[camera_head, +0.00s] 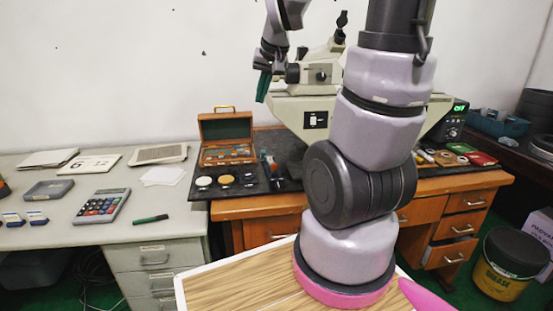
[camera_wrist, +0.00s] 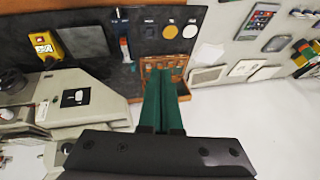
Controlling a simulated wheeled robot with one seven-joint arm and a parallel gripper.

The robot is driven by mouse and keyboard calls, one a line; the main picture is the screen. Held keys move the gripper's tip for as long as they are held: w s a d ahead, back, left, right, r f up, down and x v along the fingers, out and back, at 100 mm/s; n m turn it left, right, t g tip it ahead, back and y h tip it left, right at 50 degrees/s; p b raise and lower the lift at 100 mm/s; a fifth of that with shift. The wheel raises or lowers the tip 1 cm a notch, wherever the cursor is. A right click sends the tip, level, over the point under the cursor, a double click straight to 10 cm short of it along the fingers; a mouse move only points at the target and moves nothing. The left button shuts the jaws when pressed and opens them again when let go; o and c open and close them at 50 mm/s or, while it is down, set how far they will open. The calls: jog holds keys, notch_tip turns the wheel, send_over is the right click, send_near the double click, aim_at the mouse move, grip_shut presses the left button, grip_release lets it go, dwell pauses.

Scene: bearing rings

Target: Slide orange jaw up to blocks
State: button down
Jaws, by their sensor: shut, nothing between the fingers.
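My gripper (camera_head: 262,98) has green fingers. They are shut and empty, high above the bench, to the left of the large grey instrument. In the wrist view the fingertips (camera_wrist: 162,74) overlap the open wooden case, with no contact evident. The wooden case (camera_head: 226,128) stands open on the dark mat and holds small blocks (camera_head: 228,154), too small to tell apart. A slim blue and orange-red tool (camera_head: 269,165) is beside the case; it also shows in the wrist view (camera_wrist: 124,48). I cannot tell whether its orange-red part is the orange jaw.
The grey instrument (camera_head: 316,119) stands close to my gripper. A calculator (camera_head: 101,206) and a green marker (camera_head: 151,219) lie on the left desk. A yellow device (camera_wrist: 46,47) sits on the mat.

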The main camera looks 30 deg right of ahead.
jog(key=w+d+f+g, duration=0.1)
jog(key=w+d+f, duration=0.15)
jog(key=f, duration=0.35)
jog(key=w+d+f, duration=0.2)
jog(key=w+f, duration=0.2)
jog(key=f, duration=0.1)
jog(key=g+h, duration=0.1)
jog(key=h, duration=0.1)
send_over(274, 170)
jog(key=s, duration=0.3)
jog(key=shift+n, duration=0.4)
jog(key=shift+s+a+f, duration=0.1)
jog(key=shift+a+f, duration=0.1)
jog(key=shift+f, duration=4.5)
jog(key=shift+a+f, duration=0.2)
jog(key=shift+f, duration=4.5)
jog(key=shift+w+d+f, duration=0.25)
jog(key=shift+w+f, duration=0.1)
jog(key=shift+w, duration=0.4)
jog(key=shift+w, duration=0.1)
jog(key=shift+s+a, duration=0.15)
jog(key=shift+s, duration=0.35)
jog(key=shift+s+a, duration=0.15)
jog(key=shift+s, duration=0.35)
jog(key=v, duration=0.4)
jog(key=shift+w+d+r, duration=0.1)
jog(key=shift+w, duration=0.05)
